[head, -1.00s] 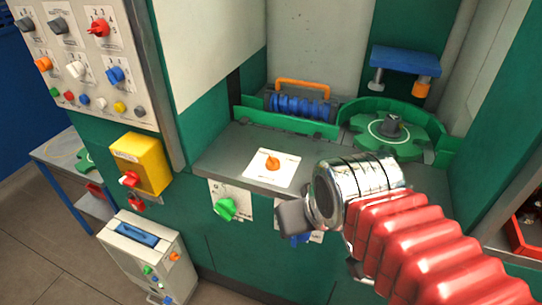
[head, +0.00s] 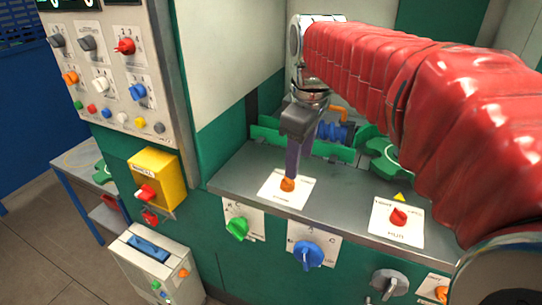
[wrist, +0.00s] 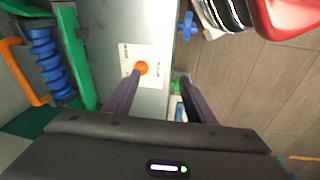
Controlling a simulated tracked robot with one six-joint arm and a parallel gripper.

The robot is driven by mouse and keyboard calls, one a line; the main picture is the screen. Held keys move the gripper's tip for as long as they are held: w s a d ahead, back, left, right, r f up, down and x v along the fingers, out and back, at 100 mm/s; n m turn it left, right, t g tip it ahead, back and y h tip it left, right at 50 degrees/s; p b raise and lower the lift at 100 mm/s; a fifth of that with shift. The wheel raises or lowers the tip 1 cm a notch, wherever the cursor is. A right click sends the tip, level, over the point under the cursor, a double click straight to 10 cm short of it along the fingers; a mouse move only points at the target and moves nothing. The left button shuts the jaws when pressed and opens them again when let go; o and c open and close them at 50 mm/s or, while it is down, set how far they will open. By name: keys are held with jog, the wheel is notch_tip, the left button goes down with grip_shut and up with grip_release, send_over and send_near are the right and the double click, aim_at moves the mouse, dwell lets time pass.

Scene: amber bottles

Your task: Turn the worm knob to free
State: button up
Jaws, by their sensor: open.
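An orange knob (head: 288,185) sits on a white label plate (head: 272,194) on the grey ledge, in front of the blue worm screw (head: 333,133). The label's lettering is too small to read. My gripper (head: 291,177) points down over the knob, its finger tips close to it in the head view. In the wrist view, my gripper (wrist: 160,74) is open with its fingers apart. The orange knob (wrist: 141,68) shows by the left fingertip, not centred between the fingers. I cannot tell whether the finger touches it.
A red knob (head: 398,216) on another label sits further right on the ledge. Green (head: 238,228) and blue (head: 308,255) knobs are on the front face below. A yellow box (head: 158,179) is at left. The green low wall (head: 268,135) edges the worm screw.

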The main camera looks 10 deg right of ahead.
aim_at(285, 182)
jog(key=w+n+g, duration=0.2)
jog(key=w+n, duration=0.3)
jog(key=w, duration=0.4)
jog(key=shift+w+d+f+n, duration=0.15)
jog(key=shift+w+f+n, duration=0.15)
jog(key=shift+w, duration=0.05)
notch_tip(285, 182, down, 14)
jog(key=shift+r, duration=0.1)
dwell(0.4)
jog(key=shift+c, duration=0.4)
jog(key=c, duration=0.9)
jog(key=shift+a, duration=0.3)
jog(key=shift+c, duration=0.3)
jog(key=shift+d, duration=0.3)
